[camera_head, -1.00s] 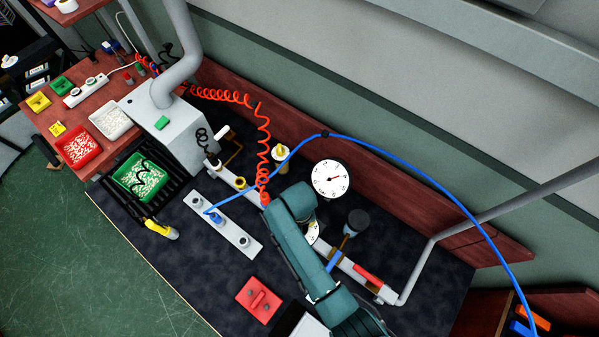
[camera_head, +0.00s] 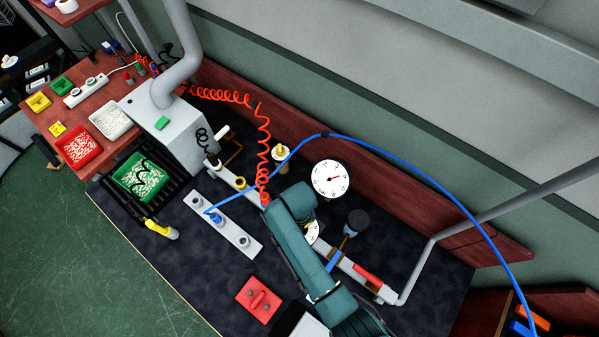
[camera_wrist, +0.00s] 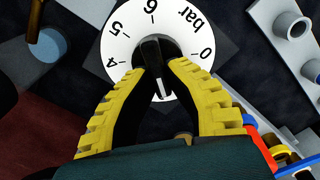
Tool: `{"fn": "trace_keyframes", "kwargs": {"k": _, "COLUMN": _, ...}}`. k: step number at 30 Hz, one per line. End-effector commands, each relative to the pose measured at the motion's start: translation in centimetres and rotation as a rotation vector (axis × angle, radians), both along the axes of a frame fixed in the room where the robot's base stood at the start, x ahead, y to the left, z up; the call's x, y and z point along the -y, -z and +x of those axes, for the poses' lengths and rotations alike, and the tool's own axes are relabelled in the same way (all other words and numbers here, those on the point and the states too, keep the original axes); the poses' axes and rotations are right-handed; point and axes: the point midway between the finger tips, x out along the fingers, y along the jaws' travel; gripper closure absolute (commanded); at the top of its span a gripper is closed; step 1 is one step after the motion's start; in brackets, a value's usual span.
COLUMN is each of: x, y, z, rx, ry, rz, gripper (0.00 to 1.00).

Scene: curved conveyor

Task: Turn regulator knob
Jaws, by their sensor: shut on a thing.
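In the wrist view the regulator is a white round dial (camera_wrist: 122,45) with black numbers and "bar" on it. A black knob (camera_wrist: 154,52) stands at its middle. My gripper (camera_wrist: 156,68), with yellow ribbed fingers, is shut on the knob from both sides. The fingers hide part of the lower dial. In the head view my teal arm covers most of the regulator, and only an edge of its white dial (camera_head: 313,232) shows beside the arm. The gripper itself is hidden there.
A round gauge (camera_head: 330,179) stands just behind the arm. A blue hose (camera_head: 400,165) arches over the bench, and a red coiled hose (camera_head: 263,150) hangs left of the arm. A dark cylinder (camera_head: 358,222) is to the right.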

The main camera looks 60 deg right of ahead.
Motion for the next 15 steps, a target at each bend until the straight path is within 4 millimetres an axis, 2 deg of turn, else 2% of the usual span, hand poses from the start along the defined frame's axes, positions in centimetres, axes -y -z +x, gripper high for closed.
{"fn": "trace_keyframes", "kwargs": {"k": 8, "x": -0.18, "y": -0.03, "z": -0.02, "rx": -0.002, "ry": -0.125, "rz": 0.002, "gripper": 1.0}}
{"fn": "trace_keyframes", "kwargs": {"k": 15, "x": -0.37, "y": -0.07, "z": 0.01, "rx": -0.003, "ry": -0.328, "rz": 0.004, "gripper": 1.0}}
